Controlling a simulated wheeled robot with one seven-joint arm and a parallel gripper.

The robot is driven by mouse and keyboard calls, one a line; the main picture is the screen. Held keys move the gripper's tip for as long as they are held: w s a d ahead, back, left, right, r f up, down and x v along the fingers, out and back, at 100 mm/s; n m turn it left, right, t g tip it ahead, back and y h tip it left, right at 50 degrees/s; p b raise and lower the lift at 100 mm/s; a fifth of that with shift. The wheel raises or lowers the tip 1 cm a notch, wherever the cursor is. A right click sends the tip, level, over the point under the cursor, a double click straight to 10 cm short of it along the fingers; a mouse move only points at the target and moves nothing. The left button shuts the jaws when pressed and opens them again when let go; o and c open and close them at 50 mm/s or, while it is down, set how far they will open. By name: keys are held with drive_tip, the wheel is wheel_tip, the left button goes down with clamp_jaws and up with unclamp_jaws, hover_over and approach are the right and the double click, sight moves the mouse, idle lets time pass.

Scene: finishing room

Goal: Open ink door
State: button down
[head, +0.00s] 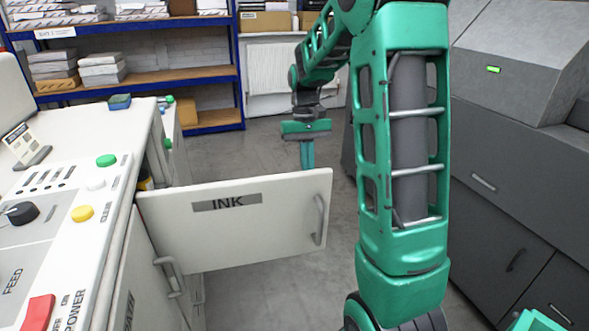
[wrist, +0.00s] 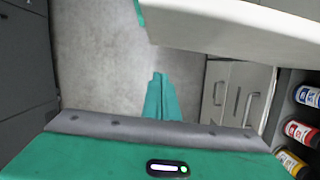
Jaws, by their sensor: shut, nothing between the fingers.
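The ink door (head: 265,235), a pale panel labelled INK, stands swung out from the pale machine's side. Its bar handle (head: 319,220) is near the free edge, on the face toward the head camera. My gripper (head: 307,155) is beyond the door, near its free end, fingers pointing down. The door hides part of the room below them. In the wrist view my gripper's fingers (wrist: 158,95) are together and empty. The pale door (wrist: 240,25) crosses the upper right there, apart from the fingertips in the picture. No contact with the handle shows.
Ink bottles (wrist: 302,132) stand in the open compartment at the wrist view's right. The machine's control panel (head: 60,200) is at left. Shelves (head: 150,77) stand behind, and a grey machine (head: 500,150) at right. Floor is clear around the gripper.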

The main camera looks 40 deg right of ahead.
sight(313, 198)
drive_tip(key=shift+s+a+f, duration=0.35)
drive_tip(key=shift+s+f, duration=0.5)
drive_tip(key=shift+s+a+f, duration=0.3)
drive_tip(key=shift+s+f, duration=0.5)
drive_tip(key=shift+f, duration=0.05)
drive_tip(key=shift+s+a+f, duration=0.35)
drive_tip(key=shift+s+f, duration=0.5)
